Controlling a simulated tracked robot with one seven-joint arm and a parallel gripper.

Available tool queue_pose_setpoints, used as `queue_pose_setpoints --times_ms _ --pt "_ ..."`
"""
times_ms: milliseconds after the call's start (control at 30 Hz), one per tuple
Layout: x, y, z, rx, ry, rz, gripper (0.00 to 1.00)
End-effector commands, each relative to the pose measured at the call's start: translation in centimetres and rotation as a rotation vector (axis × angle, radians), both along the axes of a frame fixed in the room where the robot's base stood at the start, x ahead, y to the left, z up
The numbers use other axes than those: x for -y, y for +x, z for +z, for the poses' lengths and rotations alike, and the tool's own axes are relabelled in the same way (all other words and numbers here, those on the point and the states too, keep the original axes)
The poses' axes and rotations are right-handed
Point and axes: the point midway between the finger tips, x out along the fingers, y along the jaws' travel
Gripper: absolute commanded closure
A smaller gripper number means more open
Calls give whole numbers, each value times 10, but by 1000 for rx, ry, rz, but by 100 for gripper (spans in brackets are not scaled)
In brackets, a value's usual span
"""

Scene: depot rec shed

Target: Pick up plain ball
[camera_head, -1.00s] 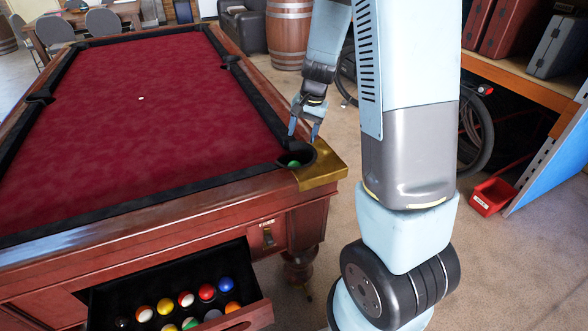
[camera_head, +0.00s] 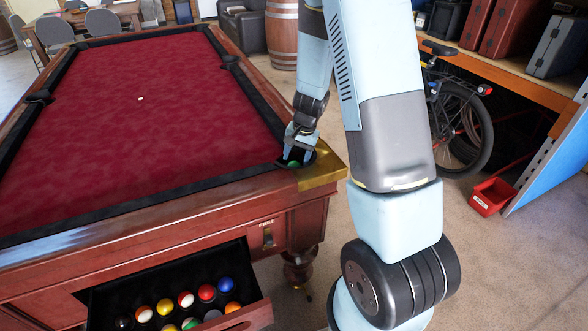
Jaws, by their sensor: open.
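A green ball (camera_head: 293,164) sits in the corner pocket (camera_head: 281,167) of the pool table, at the corner with the brass cap. Only a small part of it shows, and I see no stripe on that part. My gripper (camera_head: 296,159) points down at this pocket with its fingers apart. The fingertips are at the pocket opening, close around the ball's visible part. Whether they touch the ball cannot be told. More balls, some plain and some striped, lie in the open drawer (camera_head: 262,312), among them a blue ball (camera_head: 225,284) and a red ball (camera_head: 207,292).
The brass corner cap (camera_head: 322,172) and the wooden rail (camera_head: 160,221) border the pocket. A bicycle (camera_head: 462,125) and a red bin (camera_head: 492,196) stand to the right.

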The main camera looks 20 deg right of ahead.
Motion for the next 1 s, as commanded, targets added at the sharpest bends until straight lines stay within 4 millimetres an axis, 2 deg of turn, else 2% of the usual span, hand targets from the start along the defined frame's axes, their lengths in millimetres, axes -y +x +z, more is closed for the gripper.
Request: queue_pose_setpoints --times_ms 100,300,633,1000 --pt "-1 0 -17 -5 0 0 40" --pt "-5 3 -37 -3 0 -1 40" --pt "-6 4 -42 -1 0 1 40" --pt "-6 4 -41 -1 0 1 75"
